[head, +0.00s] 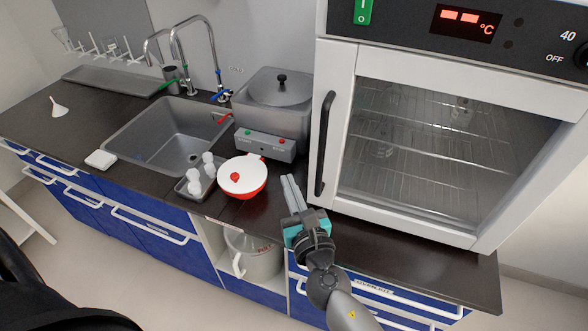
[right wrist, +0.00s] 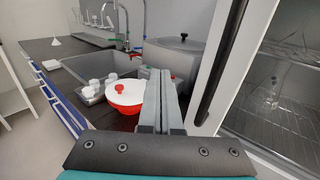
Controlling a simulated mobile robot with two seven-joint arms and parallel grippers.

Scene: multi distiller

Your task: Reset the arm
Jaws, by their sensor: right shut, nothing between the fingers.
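My right gripper (head: 293,194) is shut and empty. It is over the dark counter, between the red and white lidded pot and the oven. In the right wrist view its two fingers (right wrist: 160,85) lie together and point toward the grey distiller. The pot (head: 242,180) has a white lid with a red knob and stands left of my gripper; it also shows in the right wrist view (right wrist: 124,98). My left gripper is not in view; a dark arm part shows at the lower left edge of the head view.
The oven (head: 330,190) stands right of my gripper, its glass door shut, with a black handle. The distiller (head: 265,105) with green and red buttons stands behind the pot. A tray (head: 183,188) with small white items and a sink (head: 165,132) are further left. A jug (head: 258,262) sits below the counter.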

